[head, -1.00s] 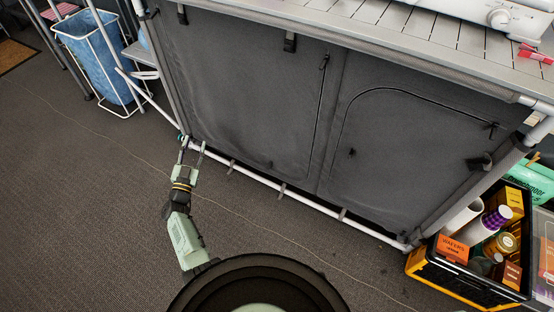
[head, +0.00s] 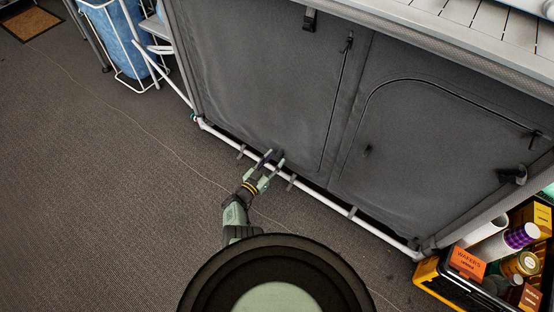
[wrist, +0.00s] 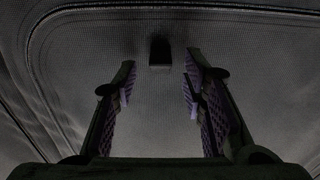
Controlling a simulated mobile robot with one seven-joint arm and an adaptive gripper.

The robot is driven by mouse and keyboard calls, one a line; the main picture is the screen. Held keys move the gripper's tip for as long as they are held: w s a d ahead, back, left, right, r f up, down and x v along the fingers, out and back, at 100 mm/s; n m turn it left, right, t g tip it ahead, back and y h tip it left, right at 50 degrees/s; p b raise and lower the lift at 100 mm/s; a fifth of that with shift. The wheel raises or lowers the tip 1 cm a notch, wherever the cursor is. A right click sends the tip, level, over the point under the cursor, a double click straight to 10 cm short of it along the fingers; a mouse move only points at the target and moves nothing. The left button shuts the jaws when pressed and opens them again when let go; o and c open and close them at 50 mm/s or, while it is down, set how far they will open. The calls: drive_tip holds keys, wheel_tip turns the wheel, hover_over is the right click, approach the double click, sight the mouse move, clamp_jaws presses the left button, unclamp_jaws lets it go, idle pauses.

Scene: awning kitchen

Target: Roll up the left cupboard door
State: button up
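The left cupboard door (head: 265,85) is a dark grey fabric panel, hanging down flat and closed. A zip runs down its right side, and a dark strap (head: 309,20) hangs at its top. My gripper (head: 272,158) is low in front of its bottom edge, by the white rail. In the wrist view, my gripper (wrist: 160,66) is open with nothing held. The door fabric (wrist: 240,40) fills that view, with a curved zip seam along the top and left. A small dark tab (wrist: 160,50) shows between the fingertips; I cannot tell whether they touch the fabric.
The right cupboard door (head: 435,120) is also closed. A white bottom rail (head: 330,203) runs along the cupboard's foot. A black and yellow crate (head: 455,285) of groceries stands at the right. A blue bin in a white frame (head: 112,40) stands at the left. The floor (head: 90,190) at left is clear.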

drive_tip(key=shift+x, duration=1)
clamp_jaws()
